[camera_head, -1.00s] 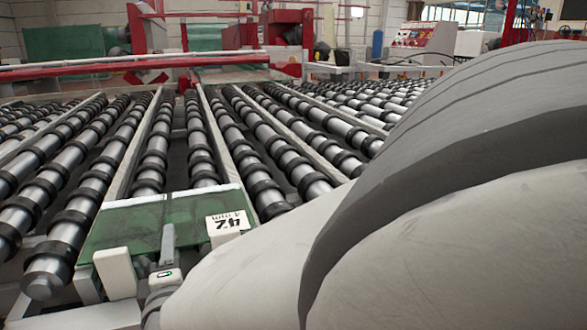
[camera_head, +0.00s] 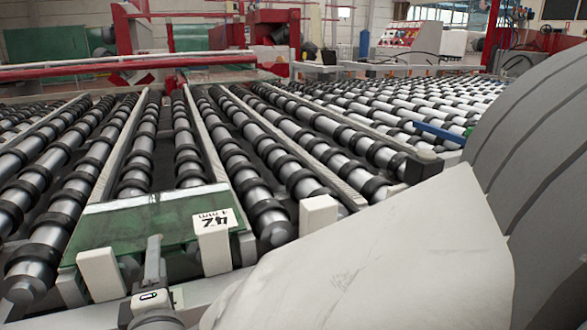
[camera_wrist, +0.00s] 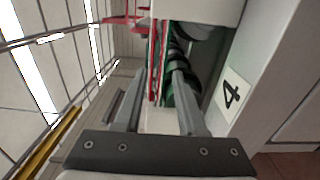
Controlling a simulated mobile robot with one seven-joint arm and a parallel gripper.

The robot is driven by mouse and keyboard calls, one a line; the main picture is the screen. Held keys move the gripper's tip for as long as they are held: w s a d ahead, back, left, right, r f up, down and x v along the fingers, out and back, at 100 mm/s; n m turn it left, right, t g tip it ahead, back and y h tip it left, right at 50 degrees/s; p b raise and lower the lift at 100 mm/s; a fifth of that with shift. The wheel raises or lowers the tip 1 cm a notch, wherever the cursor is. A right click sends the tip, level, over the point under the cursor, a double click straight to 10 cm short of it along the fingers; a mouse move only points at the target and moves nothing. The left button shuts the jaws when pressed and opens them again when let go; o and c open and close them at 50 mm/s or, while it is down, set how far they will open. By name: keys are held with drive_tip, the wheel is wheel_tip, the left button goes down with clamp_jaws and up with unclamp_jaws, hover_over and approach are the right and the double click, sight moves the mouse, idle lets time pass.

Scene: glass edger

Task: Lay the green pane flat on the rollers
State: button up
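The green pane (camera_head: 140,222) is at the near end of the rollers (camera_head: 190,135) in the head view, behind two white blocks. It has a pale far edge and a white "42 4 mm" label (camera_head: 213,222), upside down, at its right. I cannot tell how tilted it is or what bears it. My gripper (camera_head: 153,250) is at the pane's near edge, between the blocks. In the wrist view my gripper (camera_wrist: 160,75) has its two fingers apart, with green and dark parts behind and between them. Whether the pane's edge lies between the fingers is unclear.
The white blocks (camera_head: 101,275) (camera_head: 214,250) stand close on both sides of my gripper. Another white block (camera_head: 318,215) is farther right. A blue bar (camera_head: 438,132) lies over the rollers at right. A red machine frame (camera_head: 130,68) crosses the back. The roller bed beyond the pane looks clear.

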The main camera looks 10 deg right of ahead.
drive_tip(key=shift+b+v, duration=0.65)
drive_tip(key=shift+v, duration=0.25)
drive_tip(key=shift+s, duration=0.15)
